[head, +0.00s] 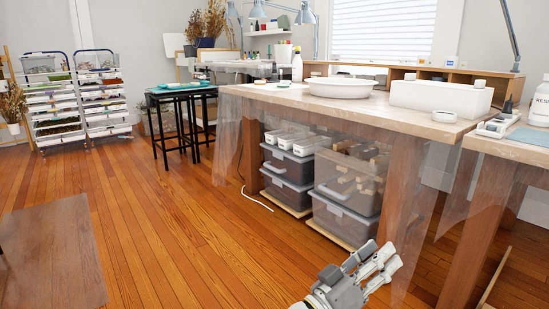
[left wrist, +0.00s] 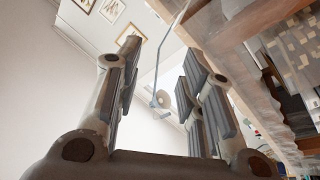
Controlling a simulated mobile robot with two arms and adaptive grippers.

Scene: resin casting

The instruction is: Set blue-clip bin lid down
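Under the wooden table, a left stack of grey bins (head: 287,193) holds white containers at its top. A right stack has a lower grey bin (head: 345,222) with a light handle, and an upper bin (head: 350,196) with brown pieces in it. I cannot make out a blue clip or a separate lid on any bin. My left gripper (head: 378,262) is at the bottom of the head view, in front of the right stack and apart from it. In the left wrist view its fingers (left wrist: 160,80) are spread with nothing between them. My right gripper is not in view.
The wooden table (head: 345,103) bears a white basin (head: 341,87) and a white box (head: 441,96). Clear plastic sheeting (head: 405,180) hangs from its edge. A second table (head: 520,150) stands at right. The wooden floor (head: 165,235) at left is mostly clear, with a brown mat (head: 52,255).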

